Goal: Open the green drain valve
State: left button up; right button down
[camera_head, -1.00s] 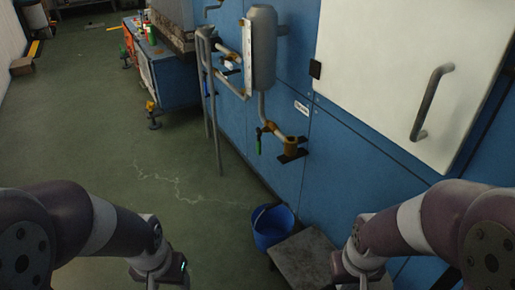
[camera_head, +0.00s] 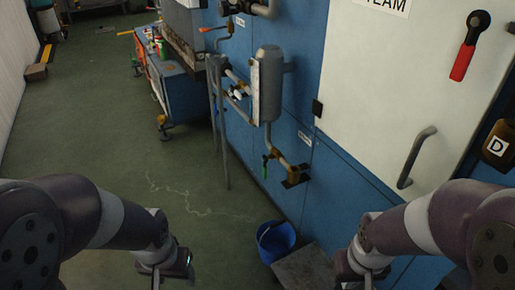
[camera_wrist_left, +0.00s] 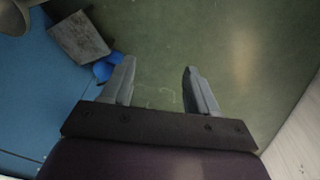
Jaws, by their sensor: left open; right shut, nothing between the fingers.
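The green valve handle (camera_head: 265,167) hangs down from a brass drain valve (camera_head: 273,154) on the pipe below a grey cylinder on the blue wall. A small white label (camera_head: 305,138) is beside it. My left gripper (camera_wrist_left: 159,68) is open and empty in the left wrist view, over the floor. In the head view only a little of it shows at the bottom left, well apart from the valve. My right gripper (camera_head: 368,281) is at the bottom right, shut and empty, its tips mostly cut off by the frame edge. Neither gripper touches the valve.
A blue bucket (camera_head: 276,242) stands on the floor below the valve, beside a grey platform (camera_head: 303,268). Grey vertical pipes (camera_head: 222,145) stand left of the valve. A white door with a grey handle (camera_head: 416,157) and a red-handled lever (camera_head: 467,50) is at right.

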aim_at(265, 167)
jog(key=i+j+z, duration=0.1)
jog(key=i+j, duration=0.7)
jog(key=i+j+z, duration=0.15)
jog(key=i+j, duration=0.2)
jog(key=j, duration=0.2)
jog(key=i+j+z, duration=0.1)
jog(key=i+j, duration=0.25)
jog(key=j, duration=0.15)
